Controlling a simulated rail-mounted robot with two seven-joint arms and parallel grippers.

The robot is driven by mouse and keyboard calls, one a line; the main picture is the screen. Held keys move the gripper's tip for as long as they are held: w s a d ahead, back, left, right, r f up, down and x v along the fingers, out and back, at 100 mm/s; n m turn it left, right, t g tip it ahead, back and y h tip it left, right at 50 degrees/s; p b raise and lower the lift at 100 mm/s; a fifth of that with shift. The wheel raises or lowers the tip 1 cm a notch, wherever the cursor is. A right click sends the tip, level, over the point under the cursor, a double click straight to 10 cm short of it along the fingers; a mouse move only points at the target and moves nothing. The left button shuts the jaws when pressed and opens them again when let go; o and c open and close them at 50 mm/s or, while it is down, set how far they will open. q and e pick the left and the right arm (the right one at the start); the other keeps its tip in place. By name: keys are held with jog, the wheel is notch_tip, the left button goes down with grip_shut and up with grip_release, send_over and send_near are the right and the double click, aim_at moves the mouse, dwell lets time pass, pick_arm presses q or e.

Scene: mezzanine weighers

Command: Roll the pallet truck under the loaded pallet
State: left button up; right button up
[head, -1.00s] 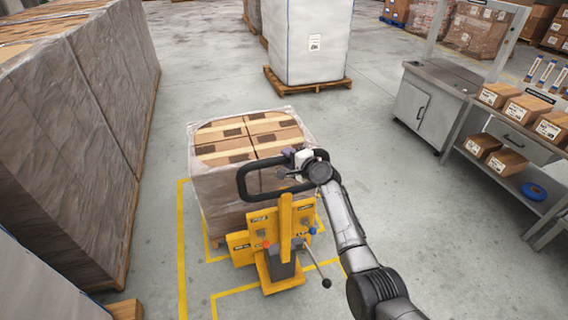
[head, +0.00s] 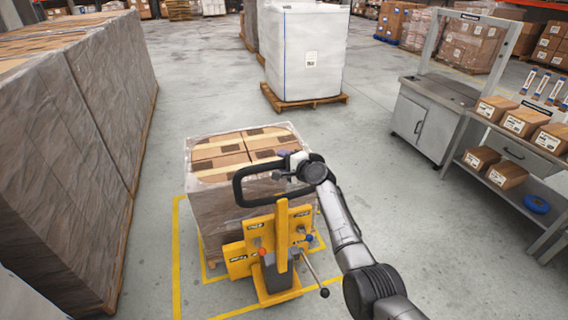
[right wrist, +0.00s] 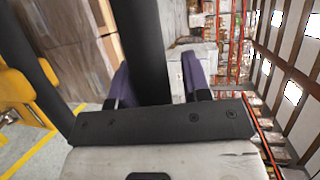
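The yellow pallet truck (head: 264,272) stands upright at the near side of the loaded pallet, with its black loop handle (head: 238,188) on top. The pallet's load (head: 216,205) is brown cartons in clear wrap, and its wood base is mostly hidden. The truck's forks are hidden, so how far they reach under the pallet cannot be told. My right gripper (head: 296,166) is at the handle's right side. In the right wrist view its purple fingers (right wrist: 158,82) lie on either side of the black handle bar (right wrist: 140,40), closed around it. My left gripper is out of view.
Yellow floor lines (head: 176,260) run around the load. A tall wrapped stack (head: 90,130) stands on the left. A white bulk bag (head: 305,55) on a pallet stands behind. A steel bench (head: 440,90) and carton shelves are on the right. The floor between is clear.

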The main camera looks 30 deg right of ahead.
jog(key=shift+o, duration=1.4)
jog(key=shift+w, duration=0.1)
jog(key=shift+f, duration=0.1)
jog(key=shift+p+v, duration=0.4)
jog(key=shift+v, duration=0.45)
jog(key=p+v, duration=0.1)
jog(key=v, duration=1.1)
jog(key=shift+p, duration=0.3)
